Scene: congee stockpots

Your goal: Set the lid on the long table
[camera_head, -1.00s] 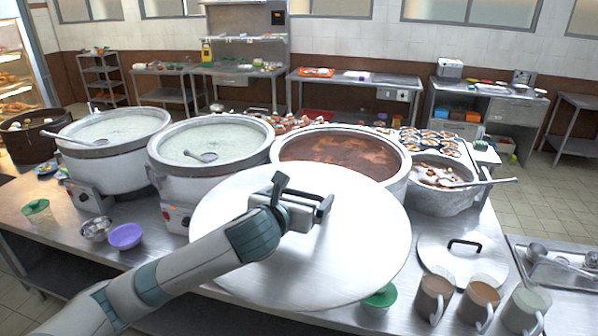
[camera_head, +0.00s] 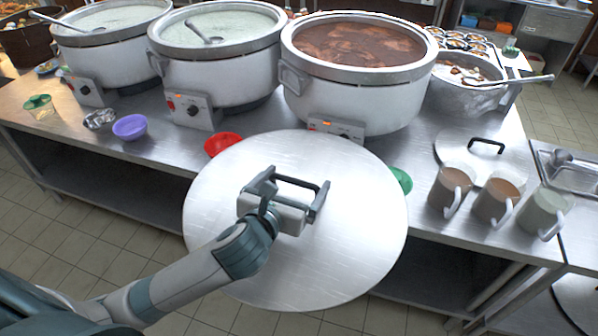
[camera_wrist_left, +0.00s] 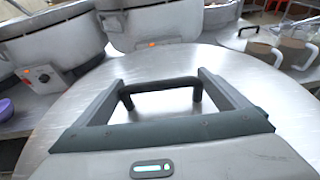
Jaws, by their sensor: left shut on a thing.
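A large round metal lid (camera_head: 340,240) hangs level in the air in front of the long table (camera_head: 150,160), overlapping its front edge in the head view. My left gripper (camera_head: 292,190) is over the middle of the lid, shut on its dark handle. In the left wrist view the lid (camera_wrist_left: 240,75) fills the middle, and its black handle (camera_wrist_left: 160,88) lies between the two fingers of my left gripper (camera_wrist_left: 162,90). The table surface right behind the lid is partly hidden by it. My right gripper is not seen.
Three large stockpots (camera_head: 350,85) stand along the table. A red bowl (camera_head: 222,143), a green bowl (camera_head: 401,180) and a purple bowl (camera_head: 130,127) are near the front. Filled mugs (camera_head: 497,200) and a smaller lid (camera_head: 465,152) occupy the right. Little bare tabletop shows between them.

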